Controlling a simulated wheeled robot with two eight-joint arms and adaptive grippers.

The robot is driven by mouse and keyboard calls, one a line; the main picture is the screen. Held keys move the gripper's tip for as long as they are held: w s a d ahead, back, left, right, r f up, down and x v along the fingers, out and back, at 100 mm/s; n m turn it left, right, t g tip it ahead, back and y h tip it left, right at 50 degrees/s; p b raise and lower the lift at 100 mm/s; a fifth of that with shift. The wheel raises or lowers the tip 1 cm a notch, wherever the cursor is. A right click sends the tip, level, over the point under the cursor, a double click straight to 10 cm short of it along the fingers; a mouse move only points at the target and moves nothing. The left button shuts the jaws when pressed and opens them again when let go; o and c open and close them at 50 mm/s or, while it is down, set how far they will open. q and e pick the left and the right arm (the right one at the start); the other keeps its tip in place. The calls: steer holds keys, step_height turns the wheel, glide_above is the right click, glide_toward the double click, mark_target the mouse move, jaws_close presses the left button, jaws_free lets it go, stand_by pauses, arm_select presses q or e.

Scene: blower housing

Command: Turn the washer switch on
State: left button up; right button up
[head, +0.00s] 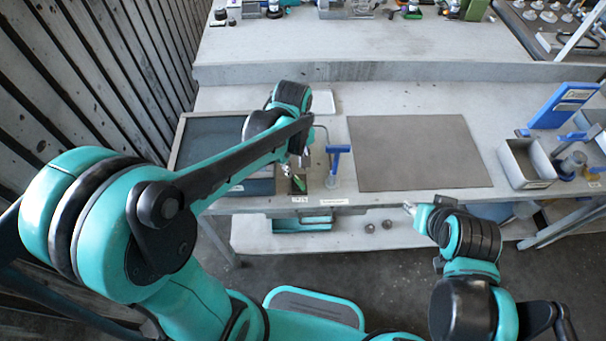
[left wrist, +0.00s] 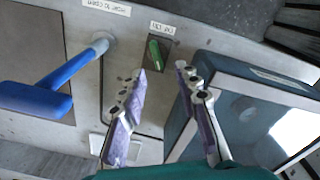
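The washer switch is a small green rocker or lever (left wrist: 154,51) on a dark plate, beside a white label (left wrist: 163,28) that appears to read ON OFF. It also shows in the head view (head: 299,184) near the table's front edge, below my left gripper. My left gripper (left wrist: 161,68) is open and empty; its two fingers point at the switch plate, with the switch showing just beyond the fingertips. I see no clear contact. In the head view the left gripper (head: 301,161) is partly hidden by its arm. My right gripper (head: 410,209) is small and off the table's front edge.
A blue T-shaped handle (head: 337,149) on a grey post stands right of the switch. A dark-lidded box (head: 205,141) lies left of it. A grey mat (head: 415,153) covers the table's middle. A white bin (head: 527,163) and blue stand (head: 562,105) are at right.

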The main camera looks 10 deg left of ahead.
mark_target(300, 181)
arm_select(q)
steer(key=shift+w+d+f+n, duration=0.3)
steer(key=shift+w+f, duration=0.15)
steer(key=shift+w, duration=0.1)
steer(key=shift+w+f, duration=0.1)
steer(key=shift+f, duration=0.25)
step_height(300, 181, down, 7)
steer(key=shift+f+b, duration=0.1)
steer(key=shift+b, duration=1.1)
jaws_close()
